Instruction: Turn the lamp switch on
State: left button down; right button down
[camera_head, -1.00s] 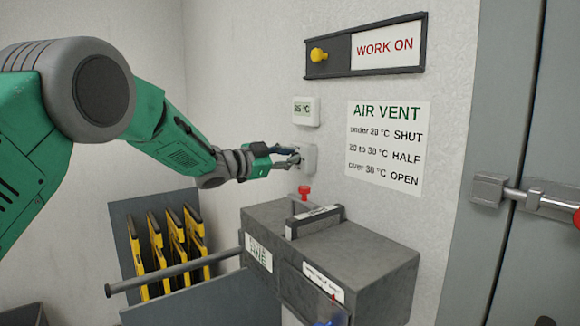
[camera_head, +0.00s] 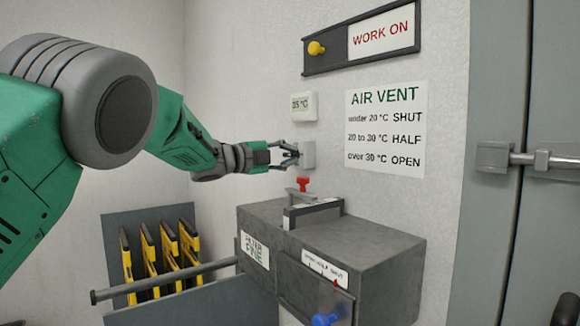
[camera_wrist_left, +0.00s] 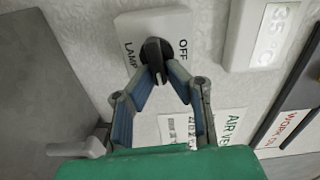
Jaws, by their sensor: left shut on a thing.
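The lamp switch is a white wall plate (camera_head: 308,155) below the small temperature display. In the left wrist view its plate (camera_wrist_left: 133,28) carries the words LAMP and OFF, and a dark knob (camera_wrist_left: 155,52) stands out from it. My left gripper (camera_head: 295,155) is at the switch. In the left wrist view its fingertips (camera_wrist_left: 156,75) are shut on the knob, one on each side, and partly hide it. The knob's exact pointing direction is hard to tell. My right gripper is not in view.
A grey box (camera_head: 370,245) with a red knob (camera_head: 303,184) above it juts from the wall below the switch. The temperature display (camera_head: 304,106) is just above. A rack with yellow-edged plates (camera_head: 165,250) stands lower left. A grey door (camera_head: 540,220) is at right.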

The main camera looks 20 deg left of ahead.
pick_arm(q)
jog(key=shift+f+m+b, duration=0.4)
jog(key=shift+m+b, duration=0.05)
jog(key=shift+m, duration=0.15)
jog(key=shift+d+f, duration=0.1)
jog(key=c, duration=1.8)
grip_release()
jog(key=shift+o, duration=1)
jog(key=shift+r, duration=0.2)
jog(key=v, duration=1.2)
